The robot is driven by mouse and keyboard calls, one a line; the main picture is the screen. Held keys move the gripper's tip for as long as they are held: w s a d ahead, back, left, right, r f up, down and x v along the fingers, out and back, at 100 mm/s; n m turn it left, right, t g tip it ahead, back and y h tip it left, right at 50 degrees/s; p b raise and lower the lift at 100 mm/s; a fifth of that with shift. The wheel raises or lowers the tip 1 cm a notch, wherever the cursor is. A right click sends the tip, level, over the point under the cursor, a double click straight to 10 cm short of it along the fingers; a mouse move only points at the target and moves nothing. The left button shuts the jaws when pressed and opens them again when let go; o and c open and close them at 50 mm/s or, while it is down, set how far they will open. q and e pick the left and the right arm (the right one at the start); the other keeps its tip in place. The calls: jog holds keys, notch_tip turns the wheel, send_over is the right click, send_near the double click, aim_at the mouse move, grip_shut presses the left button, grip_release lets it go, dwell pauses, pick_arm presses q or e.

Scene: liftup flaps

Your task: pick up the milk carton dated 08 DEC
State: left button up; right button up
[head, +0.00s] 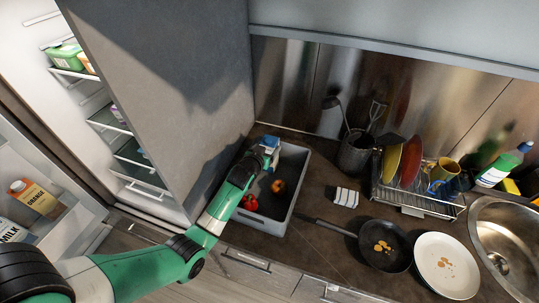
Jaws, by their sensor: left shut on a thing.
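My left arm reaches from the lower left to the grey crate (286,218) on the counter. My left gripper (264,156) is over the crate's back left part and is shut on a small blue-and-white thing (270,142), which looks like a carton. The gripper covers part of it, and no date on it can be read. A carton marked MILK (14,232) stands in the open fridge door at the far left, partly cut off by the frame; no date shows on it. My right gripper is not in view.
The crate holds red items (250,202) and an orange round item (278,186). An orange juice carton (36,196) stands in the fridge door. To the right are a frying pan (385,246), a white plate (446,264), a dish rack (418,202) and a sink (506,240).

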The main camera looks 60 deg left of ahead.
pick_arm(q)
grip_shut()
jog(key=shift+r, duration=0.1)
